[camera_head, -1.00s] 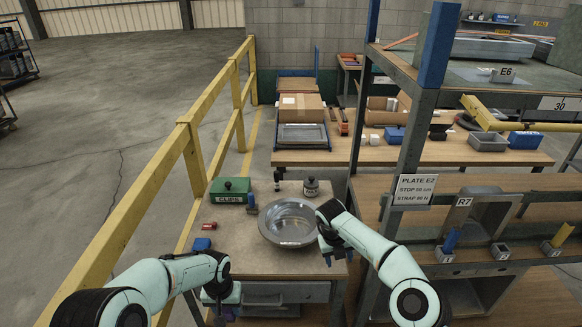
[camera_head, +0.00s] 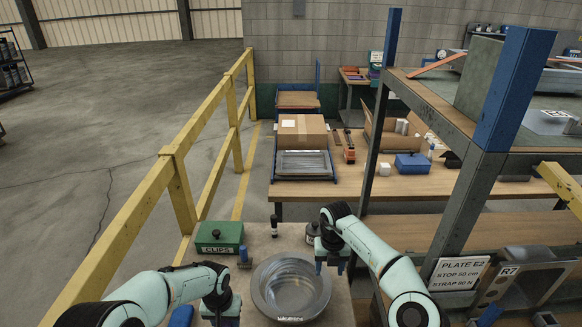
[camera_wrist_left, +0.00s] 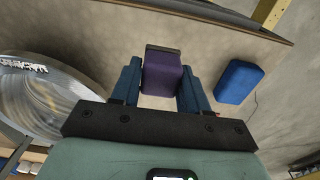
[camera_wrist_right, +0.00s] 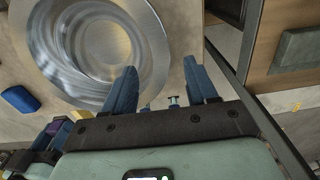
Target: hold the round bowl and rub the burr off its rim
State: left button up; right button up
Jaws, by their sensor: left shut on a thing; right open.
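The round grey metal bowl (camera_head: 262,298) sits upright on the worktable. A whitish jagged patch, perhaps the burr (camera_head: 290,319), shows on its near rim, and also in the left wrist view (camera_wrist_left: 24,66). My left gripper (camera_head: 221,306) is left of the bowl, shut on a purple block (camera_wrist_left: 161,76), apart from the bowl. My right gripper (camera_head: 331,262) is open and empty at the bowl's right side. In the right wrist view one finger of it (camera_wrist_right: 162,85) overlaps the bowl's rim (camera_wrist_right: 155,45); I cannot tell whether they touch.
A green CLIPS box (camera_head: 219,236), a black bottle (camera_head: 274,226) and a jar (camera_head: 311,232) stand behind the bowl. A blue block (camera_wrist_left: 239,81) lies at the table's left. A yellow railing (camera_head: 130,215) runs left; a shelf post (camera_head: 480,175) stands right.

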aim_at(328, 284)
notch_tip(328, 284, down, 9)
jog(key=shift+r, duration=0.1)
dwell(0.4)
jog(key=shift+c, duration=0.4)
jog(key=c, duration=0.6)
jog(key=shift+c, duration=0.2)
